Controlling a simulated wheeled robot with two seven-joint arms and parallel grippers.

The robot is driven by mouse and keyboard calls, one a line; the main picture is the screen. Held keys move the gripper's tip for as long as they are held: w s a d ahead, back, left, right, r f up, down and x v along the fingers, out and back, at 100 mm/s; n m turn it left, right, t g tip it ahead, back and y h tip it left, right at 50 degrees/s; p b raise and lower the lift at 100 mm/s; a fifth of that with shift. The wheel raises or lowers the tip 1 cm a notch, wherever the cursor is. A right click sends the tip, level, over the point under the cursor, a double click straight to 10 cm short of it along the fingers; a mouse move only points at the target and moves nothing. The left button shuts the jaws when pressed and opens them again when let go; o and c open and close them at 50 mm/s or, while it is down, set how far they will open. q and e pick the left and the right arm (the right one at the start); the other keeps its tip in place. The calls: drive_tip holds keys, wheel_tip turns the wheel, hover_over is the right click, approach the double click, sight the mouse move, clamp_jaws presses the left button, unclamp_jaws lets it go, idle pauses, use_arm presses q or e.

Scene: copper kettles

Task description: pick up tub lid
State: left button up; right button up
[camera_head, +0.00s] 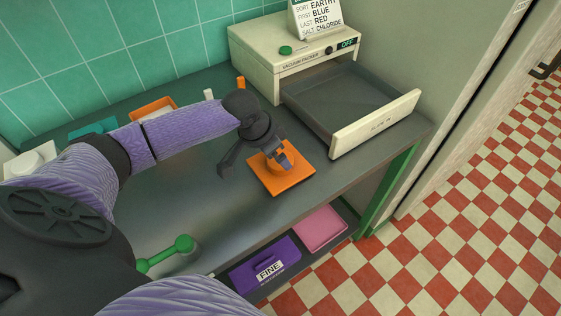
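An orange square lid (287,181) with a raised middle lies on the grey worktop in front of the open drawer. I take it for the tub lid. My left gripper (252,167) is over its left side with its fingers spread. One dark finger hangs left of the lid, above the worktop. The other is over the raised middle and hides part of it; I cannot tell whether it touches. The lid lies flat. My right gripper is out of view.
A cream vacuum machine (290,57) stands at the back with its drawer (376,124) pulled out beside the lid. An orange tub (153,107) is at the back left. A green-handled thing (165,254) lies at the front. Purple (265,266) and pink (320,228) containers sit below the worktop's edge.

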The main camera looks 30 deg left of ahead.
sight(272, 175)
use_arm(q)
drive_tip(key=b+x, duration=0.1)
drive_tip(key=x, duration=0.2)
drive_tip(key=shift+f, duration=0.35)
drive_tip(key=shift+r, duration=0.1)
drive_tip(key=c, duration=0.9)
